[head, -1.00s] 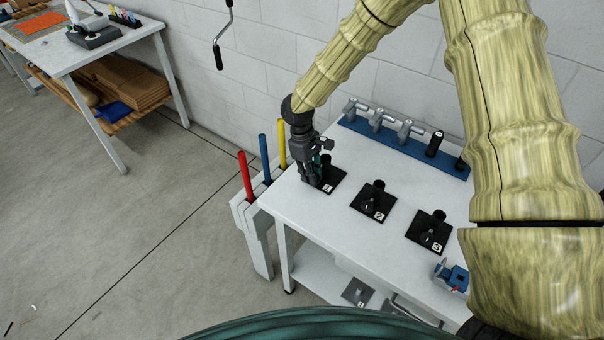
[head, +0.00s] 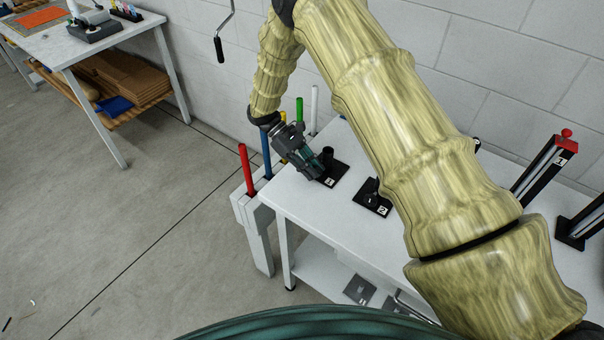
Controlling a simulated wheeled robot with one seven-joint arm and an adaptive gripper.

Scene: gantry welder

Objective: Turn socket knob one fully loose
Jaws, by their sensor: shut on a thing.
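Socket one is a black plate (head: 331,180) marked 1, with an upright black tube (head: 327,154), near the left end of the white table (head: 290,203). My gripper (head: 316,170) reaches down to it from the upper left, tilted, and is shut at the near left side of the tube. The knob of socket one is hidden between my fingers, so how far it is turned cannot be seen. Socket two (head: 369,197), marked 2, sits to the right on its own black plate, partly behind my arm.
Red (head: 245,170), blue (head: 266,154), green (head: 299,110) and white (head: 314,108) rods stand in a rack (head: 255,205) at the table's left end. A black stand with a red top (head: 560,140) is at right. My arm covers much of the table.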

